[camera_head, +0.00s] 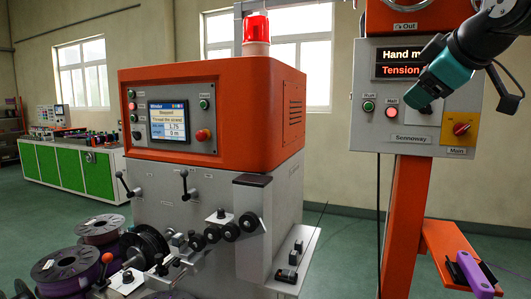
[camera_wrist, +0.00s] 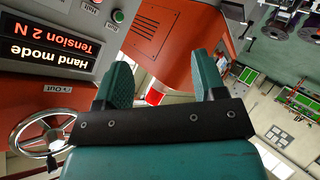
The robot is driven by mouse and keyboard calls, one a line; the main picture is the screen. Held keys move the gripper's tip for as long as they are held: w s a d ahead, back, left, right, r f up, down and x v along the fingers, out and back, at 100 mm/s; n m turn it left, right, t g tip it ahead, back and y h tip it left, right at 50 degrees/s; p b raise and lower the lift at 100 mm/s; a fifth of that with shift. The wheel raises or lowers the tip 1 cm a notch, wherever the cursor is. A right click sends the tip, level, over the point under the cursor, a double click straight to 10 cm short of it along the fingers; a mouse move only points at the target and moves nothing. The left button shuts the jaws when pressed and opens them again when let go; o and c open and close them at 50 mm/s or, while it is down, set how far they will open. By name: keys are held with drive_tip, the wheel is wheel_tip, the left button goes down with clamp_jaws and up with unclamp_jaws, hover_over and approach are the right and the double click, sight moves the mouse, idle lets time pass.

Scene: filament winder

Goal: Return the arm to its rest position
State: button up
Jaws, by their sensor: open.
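My gripper (camera_head: 420,94) is raised at the upper right of the head view, in front of the grey control panel (camera_head: 376,142) and overlapping its display. My dark arm reaches in from the upper right edge. In the wrist view my gripper (camera_wrist: 165,80) shows two teal fingers spread well apart, with nothing between them. The red beacon (camera_wrist: 155,97) shows far behind the gap.
The orange-topped winder (camera_head: 210,80) with spools (camera_head: 68,268) stands left of the panel post (camera_head: 404,215). A purple tool (camera_head: 475,272) sits on the orange shelf (camera_head: 445,240) below. A handwheel (camera_wrist: 40,131) is left in the wrist view. Open floor lies behind.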

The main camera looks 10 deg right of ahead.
drive_tip(key=s+a+f+g+y, duration=0.3)
drive_tip(key=a+f, duration=0.7)
drive_tip(key=f, duration=0.1)
drive_tip(key=s+a+f+g, duration=0.4)
drive_tip(key=s+a+f, duration=0.2)
drive_tip(key=s+f, duration=0.3)
drive_tip(key=s+a+f+m+g+y, duration=0.1)
drive_tip(key=s+a+f+g, duration=0.3)
drive_tip(key=s+f, duration=0.5)
drive_tip(key=shift+s+a+g+y, duration=0.3)
drive_tip(key=shift+s+a+g, duration=0.15)
drive_tip(key=shift+a, duration=0.7)
